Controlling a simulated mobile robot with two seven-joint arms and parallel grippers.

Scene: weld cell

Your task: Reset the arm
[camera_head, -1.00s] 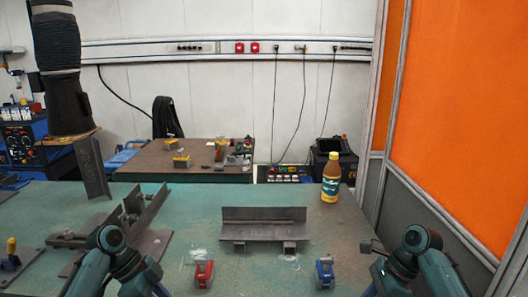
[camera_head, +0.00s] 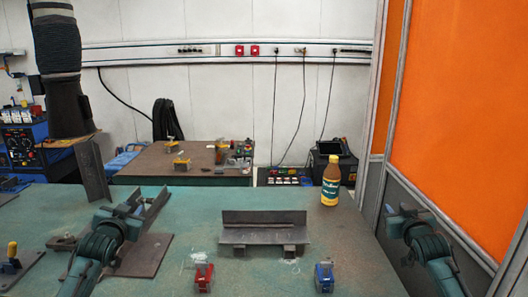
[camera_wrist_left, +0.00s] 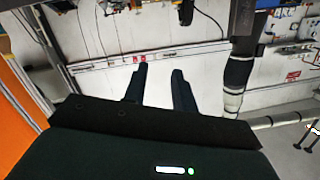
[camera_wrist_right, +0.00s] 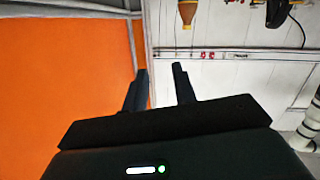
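My left gripper (camera_head: 128,205) is raised over the left part of the green table, in front of the dark metal angle pieces there. In the left wrist view its two fingers (camera_wrist_left: 157,85) are apart with nothing between them. My right gripper (camera_head: 405,214) is at the right edge of the table, by the orange screen. In the right wrist view its fingers (camera_wrist_right: 160,85) are apart and empty.
On the green table (camera_head: 200,215) stand a dark angle bracket (camera_head: 263,233), a red clamp (camera_head: 203,277), a blue clamp (camera_head: 324,276) and a brown bottle (camera_head: 330,180). An orange screen (camera_head: 460,110) borders the right side. The table's middle is open between these things.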

